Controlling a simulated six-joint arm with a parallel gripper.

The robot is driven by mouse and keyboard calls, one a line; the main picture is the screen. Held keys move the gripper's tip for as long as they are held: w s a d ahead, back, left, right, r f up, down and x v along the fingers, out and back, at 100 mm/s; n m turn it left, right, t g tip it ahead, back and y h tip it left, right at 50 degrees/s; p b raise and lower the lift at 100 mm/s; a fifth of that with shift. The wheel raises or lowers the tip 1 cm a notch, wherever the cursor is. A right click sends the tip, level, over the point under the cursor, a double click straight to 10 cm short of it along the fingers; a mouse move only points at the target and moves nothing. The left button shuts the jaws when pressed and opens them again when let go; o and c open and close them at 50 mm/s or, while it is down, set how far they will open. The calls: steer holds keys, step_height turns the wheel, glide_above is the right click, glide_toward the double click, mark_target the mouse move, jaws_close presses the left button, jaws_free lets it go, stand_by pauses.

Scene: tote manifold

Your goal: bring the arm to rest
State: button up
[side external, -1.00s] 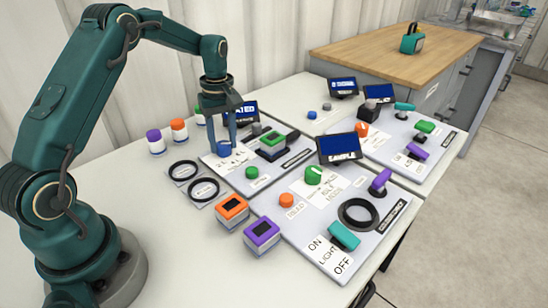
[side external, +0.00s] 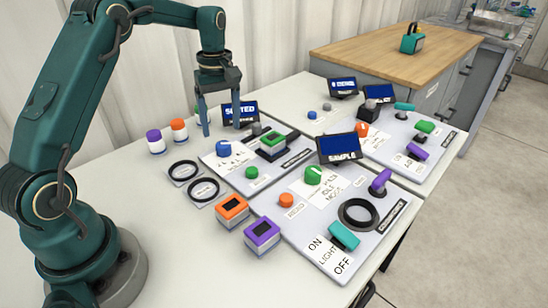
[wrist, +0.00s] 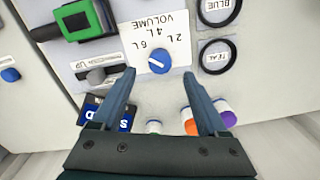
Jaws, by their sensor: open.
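My gripper (side external: 221,130) is open and empty, with its fingers pointing down over the back of the near-left panel (side external: 222,172). In the side view it is just behind and above a blue knob (side external: 222,148). In the wrist view my gripper (wrist: 158,75) has its two fingers spread wide. The blue knob (wrist: 159,60) lies beyond the fingertips there, beside a label reading VOLUME with 2 L, 4 L and 6 L. The fingers do not appear to touch the knob.
A screen (side external: 240,113) stands close to my gripper. Purple-lidded (side external: 155,141) and orange-lidded (side external: 179,130) jars stand to its left. A green-topped device (side external: 272,143) sits on the panel. Black rings (side external: 203,189) and orange (side external: 232,209) and purple (side external: 262,234) boxes lie nearer.

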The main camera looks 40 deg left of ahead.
steer(key=shift+r, duration=0.1)
steer(key=shift+w+d+r, duration=0.1)
steer(key=shift+d+r, duration=0.05)
steer(key=s+d+r+m+t, duration=0.2)
steer(key=s+d+r, duration=0.1)
steer(key=d+r, duration=0.25)
steer(key=s+d+r+m+t, duration=0.2)
steer(key=s+d+r+m, duration=0.15)
steer(key=r, duration=0.35)
steer(key=s+d+f+m+t, duration=0.1)
steer(key=s+d+f+m, duration=0.1)
steer(key=s, duration=0.4)
steer(key=s+d+f+m+t, duration=0.1)
steer(key=s+d+f+m, duration=0.1)
steer(key=s+d+m, duration=0.2)
steer(key=s+m, duration=0.2)
steer(key=m, duration=0.1)
steer(key=shift+f, duration=0.3)
